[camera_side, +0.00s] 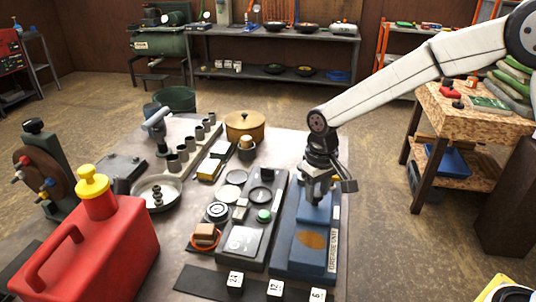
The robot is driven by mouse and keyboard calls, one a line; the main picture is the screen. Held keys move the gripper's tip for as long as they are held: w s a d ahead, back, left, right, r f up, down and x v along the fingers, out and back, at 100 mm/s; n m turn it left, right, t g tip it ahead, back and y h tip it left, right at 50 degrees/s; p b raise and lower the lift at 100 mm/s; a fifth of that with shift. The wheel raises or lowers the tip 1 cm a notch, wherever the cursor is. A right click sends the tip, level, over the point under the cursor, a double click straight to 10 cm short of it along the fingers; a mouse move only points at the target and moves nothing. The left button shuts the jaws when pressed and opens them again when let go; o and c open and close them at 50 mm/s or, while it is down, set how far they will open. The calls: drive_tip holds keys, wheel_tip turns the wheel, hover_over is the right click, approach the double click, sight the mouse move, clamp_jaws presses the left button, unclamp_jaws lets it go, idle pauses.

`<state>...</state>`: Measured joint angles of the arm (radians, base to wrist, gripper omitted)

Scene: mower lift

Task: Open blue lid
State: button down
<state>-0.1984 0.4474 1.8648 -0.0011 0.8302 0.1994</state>
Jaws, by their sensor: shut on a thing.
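A long blue unit (296,260) lies at the right side of the grey table, with a brown oval patch on its top and a pale lettered label along its right side. A lighter blue lid (314,213) shows at its far part, directly below my gripper. My gripper (317,199) points down and is shut on the blue lid. The jaws partly cover the grip point, so the exact contact is hidden. I cannot tell whether the lid is lifted off the unit.
A dark grey unit (257,212) with round parts stands close on the left. A red can (90,250) with a yellow cap fills the front left. A brown lidded pot (245,126) stands behind. Number blocks (274,289) lie along the front.

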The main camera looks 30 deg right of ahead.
drive_tip(key=s+a, duration=0.5)
drive_tip(key=shift+s+a, duration=0.1)
drive_tip(key=shift+a, duration=0.05)
drive_tip(key=shift+c, duration=1.3)
unclamp_jaws()
drive_tip(key=shift+r, duration=0.1)
wheel_tip(320, 180, up, 8)
drive_tip(key=shift+f, duration=0.2)
